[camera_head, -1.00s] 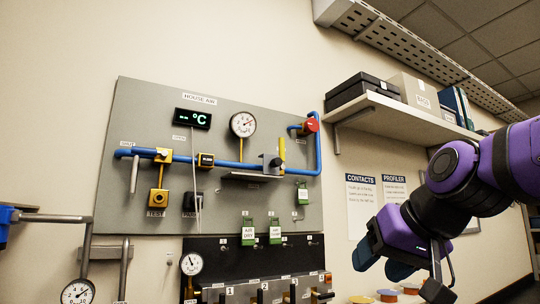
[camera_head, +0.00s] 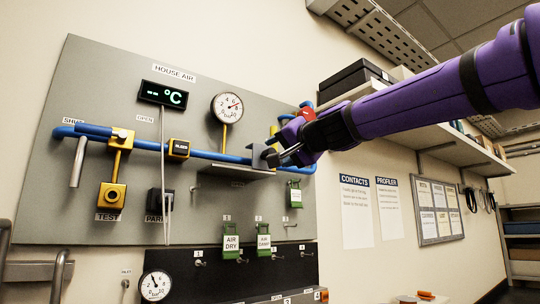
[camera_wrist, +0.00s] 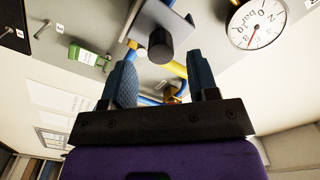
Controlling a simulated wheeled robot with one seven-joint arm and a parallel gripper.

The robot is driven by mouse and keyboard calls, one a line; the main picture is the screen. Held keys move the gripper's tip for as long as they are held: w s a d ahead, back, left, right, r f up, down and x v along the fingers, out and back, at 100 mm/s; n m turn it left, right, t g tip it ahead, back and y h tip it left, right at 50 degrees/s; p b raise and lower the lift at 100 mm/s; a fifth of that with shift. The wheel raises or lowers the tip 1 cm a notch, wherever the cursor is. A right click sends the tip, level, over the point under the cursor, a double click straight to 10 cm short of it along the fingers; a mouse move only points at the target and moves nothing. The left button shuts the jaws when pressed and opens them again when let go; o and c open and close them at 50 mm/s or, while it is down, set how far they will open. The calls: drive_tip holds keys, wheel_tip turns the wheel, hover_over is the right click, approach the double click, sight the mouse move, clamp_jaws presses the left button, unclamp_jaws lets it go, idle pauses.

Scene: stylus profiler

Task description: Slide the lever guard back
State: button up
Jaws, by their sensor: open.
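The lever guard, a grey block (camera_head: 262,157) with a dark round knob, sits on the blue pipe above a dark ledge (camera_head: 236,172) on the grey panel. In the wrist view the grey guard (camera_wrist: 176,18) and its dark knob (camera_wrist: 161,45) are just beyond my fingertips, roughly centred between them. My gripper (camera_head: 284,153) is open, its fingers pointing at the guard from the right; in the wrist view the gripper (camera_wrist: 162,72) has nothing between its fingers. A yellow lever (camera_wrist: 178,68) shows behind the knob; in the head view my gripper and arm hide it.
A pressure gauge (camera_head: 228,107) hangs just above left of the guard. Green lock tags (camera_head: 264,241) hang below, with another (camera_head: 295,194) under my gripper. A wall shelf (camera_head: 450,143) with boxes runs behind my arm. The blue pipe (camera_head: 215,155) crosses the panel.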

sight(263, 157)
drive_tip(key=shift+x, duration=2.35)
drive_tip(key=shift+a, duration=0.1)
drive_tip(key=shift+c, duration=0.4)
clamp_jaws()
